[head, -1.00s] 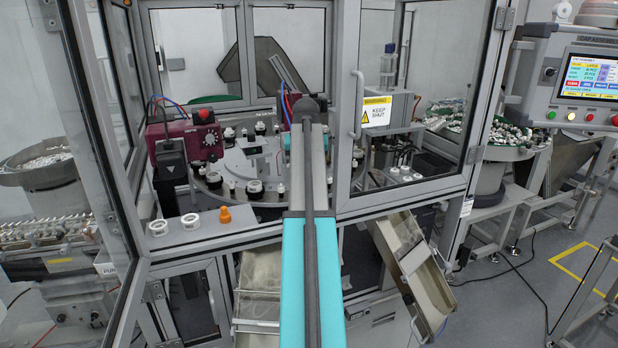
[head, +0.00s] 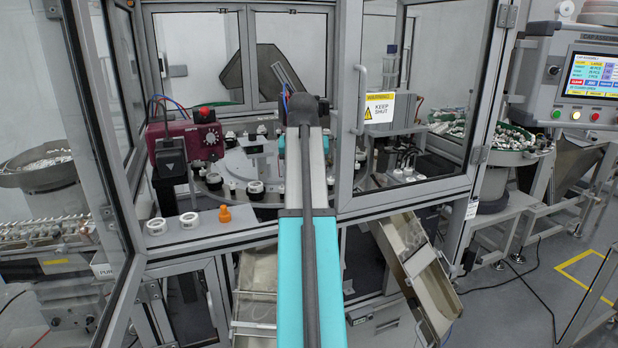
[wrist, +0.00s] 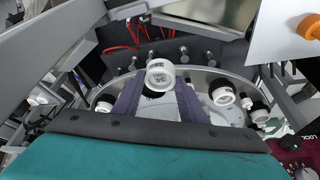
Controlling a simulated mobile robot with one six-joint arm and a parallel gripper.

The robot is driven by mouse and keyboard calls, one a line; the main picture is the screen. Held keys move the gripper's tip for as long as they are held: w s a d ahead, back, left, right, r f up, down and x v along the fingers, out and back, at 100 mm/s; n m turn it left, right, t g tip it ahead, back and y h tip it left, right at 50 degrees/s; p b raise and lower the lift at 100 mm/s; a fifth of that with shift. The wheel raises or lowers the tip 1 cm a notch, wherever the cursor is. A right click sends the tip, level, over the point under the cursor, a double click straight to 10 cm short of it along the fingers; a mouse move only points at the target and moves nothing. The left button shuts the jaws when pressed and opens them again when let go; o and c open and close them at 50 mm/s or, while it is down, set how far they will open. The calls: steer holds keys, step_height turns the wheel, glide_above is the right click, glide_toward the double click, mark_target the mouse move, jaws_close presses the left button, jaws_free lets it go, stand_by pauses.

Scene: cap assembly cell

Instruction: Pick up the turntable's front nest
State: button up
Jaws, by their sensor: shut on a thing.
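The turntable (head: 240,204) is a grey disc inside the machine, with white-and-black nests around its rim; it also shows in the wrist view (wrist: 211,73). My gripper (wrist: 160,92) is over the turntable's edge, with two dark purple fingers closed on the front nest (wrist: 160,74). This nest shows a round white top with dark marks in its middle. Its lower part is partly hidden between the fingers, and I cannot tell whether it is clear of the turntable. In the head view my own arm hides the gripper and the held nest.
Other nests (wrist: 222,94) stand close to the right of my fingers. A glazed door with a keep-shut sign (head: 379,108) is right of my arm. A maroon unit (head: 196,142) stands left.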

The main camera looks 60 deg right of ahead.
steer(key=shift+s+a+r+b, duration=0.15)
steer(key=shift+s+a, duration=0.3)
steer(key=shift+a, duration=0.45)
steer(key=shift+s+a+r+b, duration=0.1)
steer(key=shift+s+a+b, duration=0.25)
steer(key=shift+a, duration=0.5)
steer(key=shift+s+a+r+b, duration=0.15)
steer(key=shift+s+a, duration=0.35)
steer(key=shift+a, duration=0.4)
steer(key=shift+f, duration=0.1)
